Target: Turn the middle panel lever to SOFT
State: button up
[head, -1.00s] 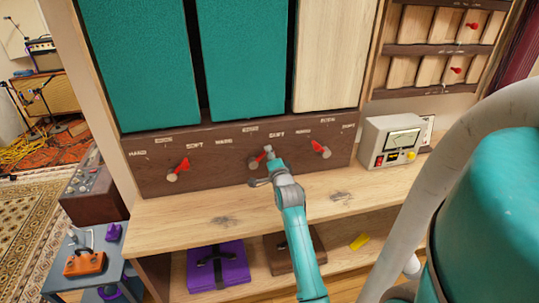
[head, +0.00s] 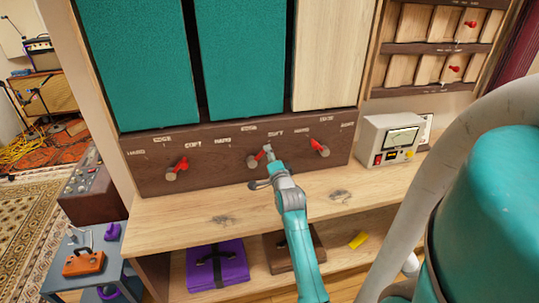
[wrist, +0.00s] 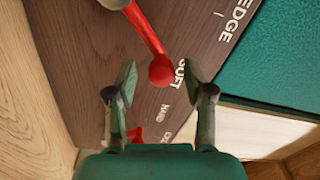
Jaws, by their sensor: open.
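The dark wooden panel (head: 215,175) carries three red levers on pale round pivots, with HARD, EDGE and SOFT printed around each. The middle lever (head: 256,157) points up and right, between its EDGE and SOFT marks; my finger partly hides its end. In the wrist view its red handle (wrist: 148,38) runs from the pivot at the top to a round knob beside the word SOFT (wrist: 180,76). My gripper (wrist: 160,80) is open, one finger on each side of the knob, with gaps visible. In the head view my gripper (head: 263,166) is at the panel, over the middle lever.
The left lever (head: 181,165) and right lever (head: 319,149) flank the middle one. Teal panels (head: 240,60) stand above. The wooden shelf (head: 180,220) below is mostly clear. A meter box (head: 390,142) stands at its right end. A purple case (head: 217,265) lies underneath.

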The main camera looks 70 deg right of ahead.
jog(key=v, duration=1)
jog(key=shift+s+a, duration=0.1)
jog(key=s+a+f+n+t+y, duration=0.15)
jog(key=a+f+n, duration=0.25)
jog(key=a, duration=0.6)
jog(key=s+a+f+n+t+y, duration=0.1)
jog(key=a+f+n+y, duration=0.25)
jog(key=a, duration=0.65)
jog(key=s+a+f+n+t+y, duration=0.1)
jog(key=a+f+n+y, duration=0.2)
jog(key=a, duration=0.7)
jog(key=s+a+r+n+y, duration=0.3)
jog(key=s+a+n+y, duration=0.3)
jog(key=s+a+n, duration=0.8)
jog(key=s+a, duration=0.2)
jog(key=s, duration=0.2)
jog(key=shift+s, duration=0.25)
jog(key=shift+a+r+n, duration=0.15)
jog(key=shift+n, duration=0.1)
